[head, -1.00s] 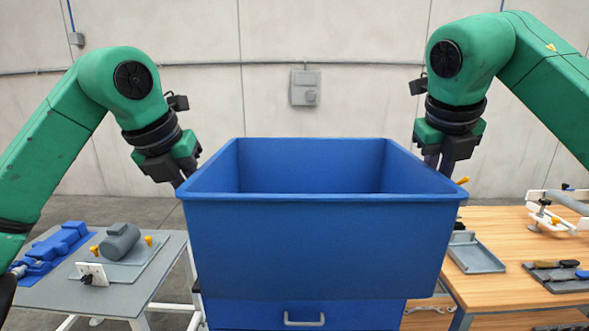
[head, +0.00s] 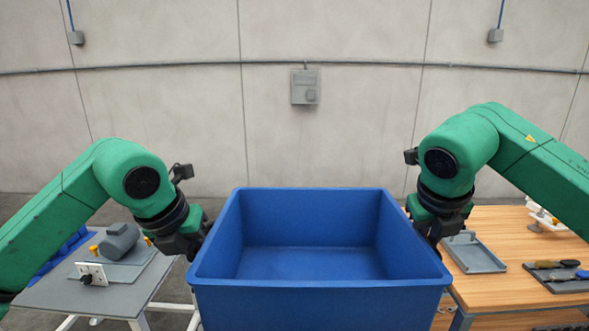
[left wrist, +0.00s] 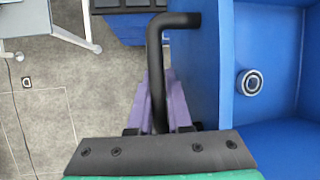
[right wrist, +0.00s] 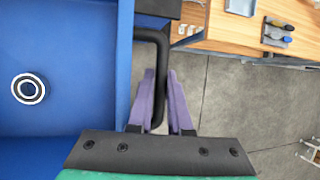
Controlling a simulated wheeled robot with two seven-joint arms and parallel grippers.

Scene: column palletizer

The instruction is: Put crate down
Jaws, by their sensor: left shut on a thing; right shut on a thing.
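The blue crate (head: 315,302) is upright, open-topped and roughly level in the middle of the head view. My left gripper (head: 197,238) is at its left side, shut on a black bar handle (left wrist: 155,70), with purple fingers (left wrist: 163,103) on either side of the bar. My right gripper (head: 432,232) is at its right side, shut on the matching black handle (right wrist: 157,80). Inside the crate lies a ring-shaped part, seen in the left wrist view (left wrist: 251,82) and right wrist view (right wrist: 28,88). The crate's underside is hidden, so I cannot tell whether it touches a support.
A grey table (head: 110,295) at left holds a grey motor-like part (head: 119,241) and blue parts. A wooden bench (head: 510,232) at right holds a grey tray (head: 474,254) and a dark tool tray (head: 560,278). Both stand close to the crate's sides.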

